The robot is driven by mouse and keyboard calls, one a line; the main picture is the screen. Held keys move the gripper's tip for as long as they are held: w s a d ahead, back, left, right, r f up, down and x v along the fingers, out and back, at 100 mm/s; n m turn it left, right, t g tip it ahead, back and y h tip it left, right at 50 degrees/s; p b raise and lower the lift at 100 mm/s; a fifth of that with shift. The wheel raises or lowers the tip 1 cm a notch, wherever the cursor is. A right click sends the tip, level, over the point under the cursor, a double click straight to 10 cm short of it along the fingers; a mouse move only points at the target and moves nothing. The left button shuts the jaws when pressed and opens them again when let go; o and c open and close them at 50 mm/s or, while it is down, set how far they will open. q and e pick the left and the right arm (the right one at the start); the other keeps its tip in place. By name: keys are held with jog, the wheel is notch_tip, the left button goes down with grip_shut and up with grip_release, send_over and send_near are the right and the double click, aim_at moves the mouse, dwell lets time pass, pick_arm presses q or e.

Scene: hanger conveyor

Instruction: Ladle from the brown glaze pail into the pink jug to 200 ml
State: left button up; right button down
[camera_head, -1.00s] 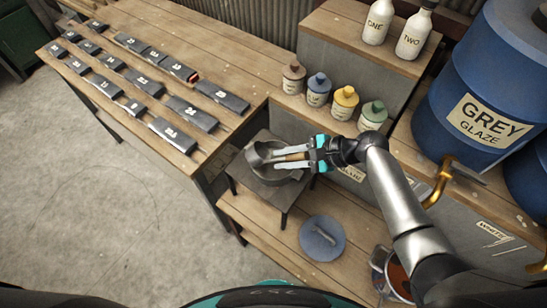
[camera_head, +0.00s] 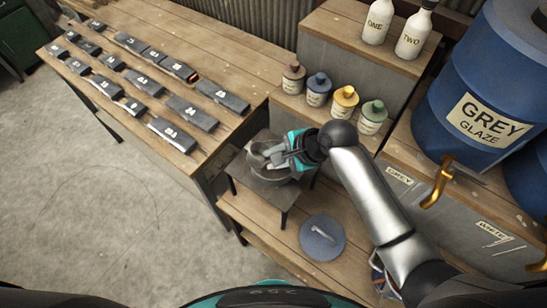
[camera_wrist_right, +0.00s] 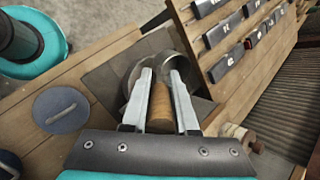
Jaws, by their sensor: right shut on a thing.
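My right gripper (camera_head: 268,155) is over the small dark stool (camera_head: 272,192). In the right wrist view its fingers (camera_wrist_right: 160,82) are shut on a wooden handle (camera_wrist_right: 159,110). A round grey metal vessel (camera_wrist_right: 140,72) lies just beyond the fingertips; I cannot tell whether it is the ladle's bowl or a separate dish. In the head view the gripper partly covers this vessel (camera_head: 268,177). A container (camera_head: 378,268) at the lower right is mostly hidden behind my right arm, its contents unseen. I see no pink jug. My left gripper is out of view.
A blue-grey disc with a handle (camera_head: 322,238) lies on the low wooden shelf. Several small capped jars (camera_head: 344,101) stand behind the stool. A blue grey-glaze drum (camera_head: 480,90) is at right. Dark numbered blocks cover the left table (camera_head: 235,45).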

jog(key=shift+s+a+f+n+t+h, duration=0.15)
jog(key=shift+a+n+t+h, duration=0.1)
jog(key=shift+a+h, duration=0.6)
jog(key=shift+s+a+r+n+t+h, duration=0.2)
jog(key=shift+a+h, duration=0.25)
jog(key=shift+h, duration=0.7)
jog(key=shift+w, duration=0.1)
notch_tip(320, 180, up, 3)
jog(key=shift+f, duration=0.15)
jog(key=shift+d, duration=0.1)
